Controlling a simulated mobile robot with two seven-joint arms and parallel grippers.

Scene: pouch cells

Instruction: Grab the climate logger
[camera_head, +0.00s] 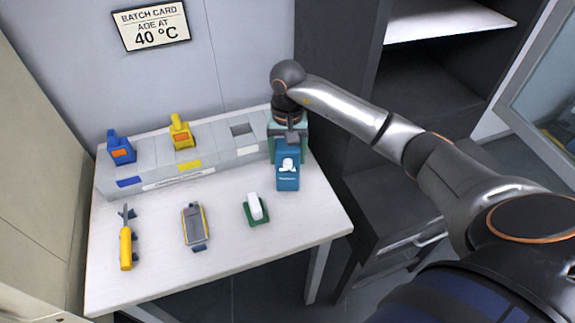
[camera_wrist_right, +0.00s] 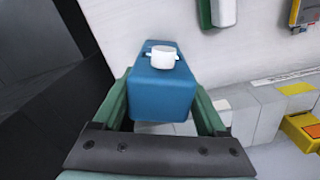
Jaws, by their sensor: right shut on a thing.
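My right gripper (camera_head: 288,156) reaches down at the right end of the grey rack, its green fingers on either side of a blue box (camera_head: 288,182) with a white piece on top. In the right wrist view the box (camera_wrist_right: 160,97) sits between the fingers, its white round piece facing up the picture. I cannot tell for sure which thing is the climate logger. A blue device (camera_head: 121,148) and a yellow device (camera_head: 181,133), each with an orange patch, stand on the rack, apart from the gripper. My left gripper is not in view.
The grey rack (camera_head: 160,178) runs along the back of the white table (camera_head: 160,275) and has a dark opening near its right. In front lie a yellow-handled tool (camera_head: 126,247), a grey-yellow device (camera_head: 194,226) and a white piece on a green base (camera_head: 255,208). The table's front is clear.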

